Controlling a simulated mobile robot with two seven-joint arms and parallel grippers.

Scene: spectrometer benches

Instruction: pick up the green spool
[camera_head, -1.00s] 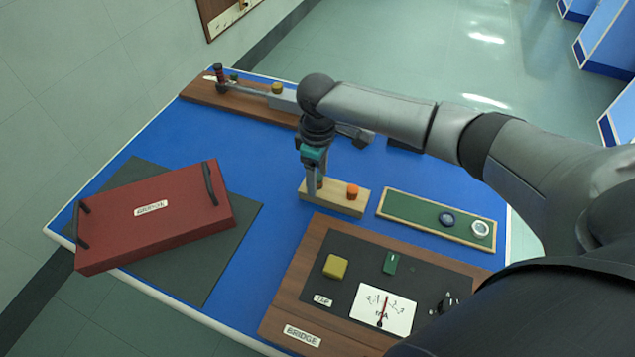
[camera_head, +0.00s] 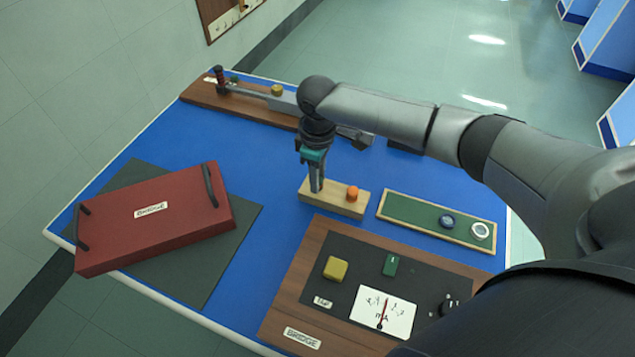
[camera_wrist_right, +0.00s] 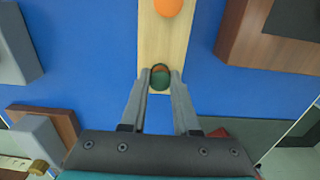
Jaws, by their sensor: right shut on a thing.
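The green spool (camera_wrist_right: 160,78) shows in the right wrist view, between the two fingertips at one end of a light wooden block (camera_head: 333,206). It looks to stand in or on the block; I cannot tell whether it is lifted. In the head view the fingers hide it. My right gripper (camera_head: 316,187) points down over the left end of the block. In the right wrist view its fingers (camera_wrist_right: 160,84) are shut on the green spool. My left gripper is not in view.
An orange spool (camera_head: 352,193) stands on the same block, close to the right gripper. A green tray (camera_head: 412,215) with two round pieces lies to the right. The bridge panel (camera_head: 300,310) is in front, and a red case (camera_head: 150,235) is at left. Blue table lies clear between.

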